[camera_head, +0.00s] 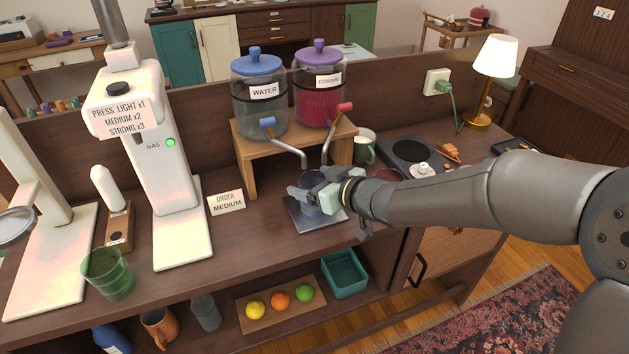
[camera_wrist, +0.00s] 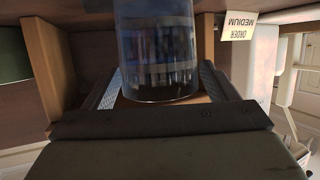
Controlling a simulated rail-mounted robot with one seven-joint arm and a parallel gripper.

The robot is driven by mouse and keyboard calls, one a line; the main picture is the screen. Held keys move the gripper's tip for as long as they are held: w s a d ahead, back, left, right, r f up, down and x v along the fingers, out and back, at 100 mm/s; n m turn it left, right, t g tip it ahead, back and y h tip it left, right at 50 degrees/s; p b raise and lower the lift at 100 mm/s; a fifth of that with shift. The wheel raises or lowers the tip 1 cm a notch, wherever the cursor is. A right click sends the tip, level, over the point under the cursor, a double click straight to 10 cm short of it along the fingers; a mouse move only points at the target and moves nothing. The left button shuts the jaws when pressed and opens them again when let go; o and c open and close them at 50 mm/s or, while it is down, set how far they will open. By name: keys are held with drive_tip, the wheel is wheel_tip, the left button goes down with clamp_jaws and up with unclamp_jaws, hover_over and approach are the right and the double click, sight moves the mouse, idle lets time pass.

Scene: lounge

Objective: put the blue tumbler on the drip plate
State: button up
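The blue tumbler (camera_wrist: 158,50) is clear, blue-tinted glass and stands between my two fingers in the wrist view. Both fingers appear to press on its sides. In the head view my gripper (camera_head: 318,193) is over the drip plate (camera_head: 298,220), a dark square plate on the counter in front of the wooden dispenser stand. The fingers largely hide the tumbler (camera_head: 328,203) there. It is upright at the plate, but I cannot tell whether its base touches it.
The water jar (camera_head: 258,105) and cordial jar (camera_head: 319,100) stand behind on the wooden stand (camera_head: 248,152), their taps above my gripper. An order card (camera_head: 226,201) stands left. A green glass (camera_head: 107,274) is at far left, and a mug (camera_head: 365,147) is behind my arm.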

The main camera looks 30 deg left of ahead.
drive_tip(key=shift+r, duration=0.2)
drive_tip(key=p+v, duration=0.2)
drive_tip(key=v, duration=1)
drive_tip(key=shift+p, duration=0.3)
drive_tip(key=shift+f, duration=0.1)
